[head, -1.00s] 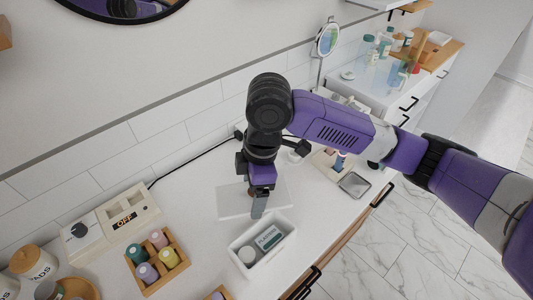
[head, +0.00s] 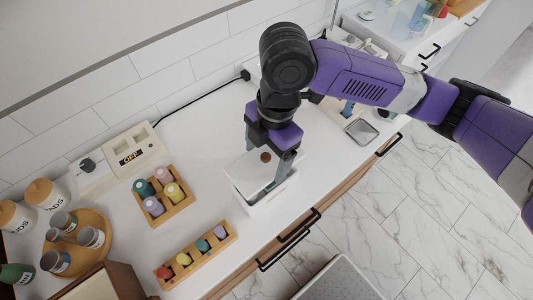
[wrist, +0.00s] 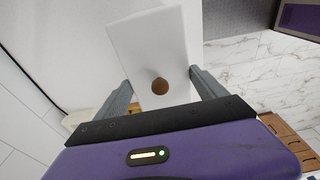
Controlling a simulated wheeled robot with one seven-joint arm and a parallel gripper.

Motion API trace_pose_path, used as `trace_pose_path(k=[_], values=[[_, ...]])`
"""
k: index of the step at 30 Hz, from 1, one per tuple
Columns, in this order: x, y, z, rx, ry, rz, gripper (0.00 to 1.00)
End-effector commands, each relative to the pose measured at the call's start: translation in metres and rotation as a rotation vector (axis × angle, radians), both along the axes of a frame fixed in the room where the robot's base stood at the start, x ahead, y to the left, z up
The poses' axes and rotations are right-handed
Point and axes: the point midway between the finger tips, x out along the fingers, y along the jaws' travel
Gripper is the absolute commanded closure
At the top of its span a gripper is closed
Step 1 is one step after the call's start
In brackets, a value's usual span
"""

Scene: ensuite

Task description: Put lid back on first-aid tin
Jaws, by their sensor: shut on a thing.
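The lid (head: 248,170) is a flat white rectangle with a round brown knob (head: 265,157). My gripper (head: 268,161) is shut on the lid, its fingers at two opposite edges. In the wrist view the lid (wrist: 150,45) lies between the fingertips, with the knob near their middle. The first-aid tin (head: 268,205) is a white open-topped box on the counter, directly below the lid. The lid and fingers hide most of the tin's opening and what is in it. I cannot tell whether the lid touches the rim.
Wooden trays of coloured bottles (head: 188,205) and small coloured items (head: 197,258) stand left of the tin. A switch panel (head: 130,155) sits by the wall. A small metal tray (head: 361,131) lies to the right. The counter's front edge with black handles (head: 290,240) is close.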

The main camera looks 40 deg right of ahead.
Motion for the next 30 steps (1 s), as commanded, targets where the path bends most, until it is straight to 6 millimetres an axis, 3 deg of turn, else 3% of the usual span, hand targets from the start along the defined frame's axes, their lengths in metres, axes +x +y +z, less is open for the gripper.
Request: trace_pose_path(k=[18,30], values=[[0.0,-0.001,-0.054,-0.001,0.001,-0.002,0.58],[0.0,0.0,-0.06,-0.001,0.001,-0.001,0.58]])
